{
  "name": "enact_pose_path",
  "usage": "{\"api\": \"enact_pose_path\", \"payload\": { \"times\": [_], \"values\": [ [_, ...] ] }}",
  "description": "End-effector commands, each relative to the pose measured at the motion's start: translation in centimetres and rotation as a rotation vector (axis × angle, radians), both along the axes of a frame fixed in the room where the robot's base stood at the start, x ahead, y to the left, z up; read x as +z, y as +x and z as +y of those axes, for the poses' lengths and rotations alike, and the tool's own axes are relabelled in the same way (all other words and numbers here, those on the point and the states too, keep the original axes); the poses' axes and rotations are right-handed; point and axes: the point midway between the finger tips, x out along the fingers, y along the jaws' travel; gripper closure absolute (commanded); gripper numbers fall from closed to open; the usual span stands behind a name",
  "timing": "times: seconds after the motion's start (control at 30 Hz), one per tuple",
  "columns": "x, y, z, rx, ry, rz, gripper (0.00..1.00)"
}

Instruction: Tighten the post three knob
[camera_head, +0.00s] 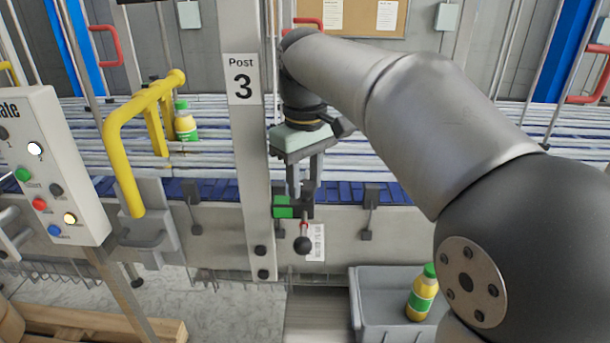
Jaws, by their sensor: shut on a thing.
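The Post 3 upright (243,150) is a grey post with a "Post 3" label, standing left of my arm. My gripper (299,207) points down just right of this post, in front of the conveyor edge. Its fingers are close together and shut on the post three knob (303,244). The black, ball-shaped end of the knob shows below the fingertips, with a short red part above it. A green block (283,207) sits beside the fingertips on the left. The exact grip between the fingers is partly hidden.
A control panel (50,165) with buttons stands at left, beside a yellow handle frame (122,165). A bottle (185,122) stands on the conveyor. A grey crate (370,300) with another bottle (421,293) is at lower right. A wooden pallet (95,325) lies lower left.

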Motion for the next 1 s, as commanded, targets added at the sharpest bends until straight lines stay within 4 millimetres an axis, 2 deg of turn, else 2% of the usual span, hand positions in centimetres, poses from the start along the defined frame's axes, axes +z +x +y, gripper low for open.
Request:
{"api": "enact_pose_path", "payload": {
  "times": [0.07, 0.1, 0.17, 0.2, 0.57, 0.77, 1.0],
  "values": [
    [0.1, 0.0, 0.0, -0.001, 0.001, -0.003, 0.88],
    [0.1, 0.0, 0.0, -0.001, 0.001, -0.003, 0.62],
    [0.1, 0.0, 0.0, 0.000, 0.001, -0.003, 0.45],
    [0.1, 0.0, 0.0, 0.000, 0.001, -0.003, 0.43],
    [0.6, 0.1, 0.0, 0.001, 0.001, -0.003, 0.43],
    [4.1, 0.1, 0.1, 0.002, 0.002, -0.005, 0.43],
    [10.3, 0.2, 0.0, 0.000, 0.002, -0.006, 0.43]
  ]
}}
